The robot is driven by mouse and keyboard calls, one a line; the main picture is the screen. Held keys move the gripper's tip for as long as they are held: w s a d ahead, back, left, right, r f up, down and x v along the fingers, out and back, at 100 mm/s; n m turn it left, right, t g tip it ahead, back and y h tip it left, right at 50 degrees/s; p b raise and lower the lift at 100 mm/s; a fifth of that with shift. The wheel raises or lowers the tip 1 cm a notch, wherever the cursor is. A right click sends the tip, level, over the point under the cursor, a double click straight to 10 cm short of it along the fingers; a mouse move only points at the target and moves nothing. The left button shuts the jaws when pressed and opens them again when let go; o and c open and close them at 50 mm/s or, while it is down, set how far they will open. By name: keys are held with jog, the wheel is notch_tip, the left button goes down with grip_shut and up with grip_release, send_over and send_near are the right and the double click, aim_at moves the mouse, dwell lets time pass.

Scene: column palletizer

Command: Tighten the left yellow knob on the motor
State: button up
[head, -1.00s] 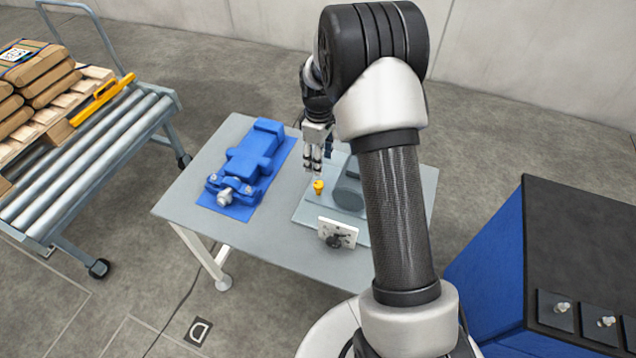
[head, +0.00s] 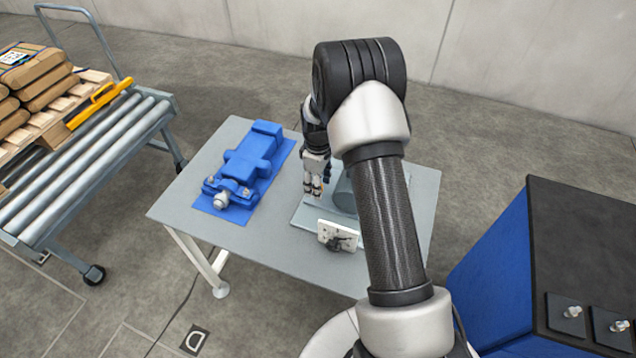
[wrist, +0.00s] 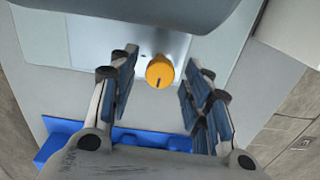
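The yellow knob (wrist: 160,71) shows in the wrist view, round with a dark mark on its face, standing on the pale plate (wrist: 90,40) of the motor. My gripper (wrist: 160,85) is open, one finger on each side of the knob, with a gap to it on both sides. In the head view my gripper (head: 313,190) points down over the left part of the motor's plate (head: 300,215) and hides the knob. The grey motor body (head: 344,190) is partly hidden behind my arm. No second yellow knob is visible.
A blue machine part (head: 245,165) lies on a blue mat at the table's left. A white plate with a dark fitting (head: 338,236) stands at the motor's front. The table's front left (head: 200,240) is clear. A dark-topped blue cabinet (head: 590,240) is at right.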

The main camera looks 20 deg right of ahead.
jog(key=c, duration=1)
jog(key=shift+o, duration=0.2)
jog(key=m+p, duration=0.1)
jog(key=m, duration=0.2)
jog(key=shift+m, duration=0.4)
jog(key=m+p, duration=0.1)
jog(key=m, duration=0.3)
jog(key=shift+m, duration=0.3)
jog(key=m, duration=0.4)
jog(key=shift+p, duration=0.3)
jog(key=shift+m, duration=2.2)
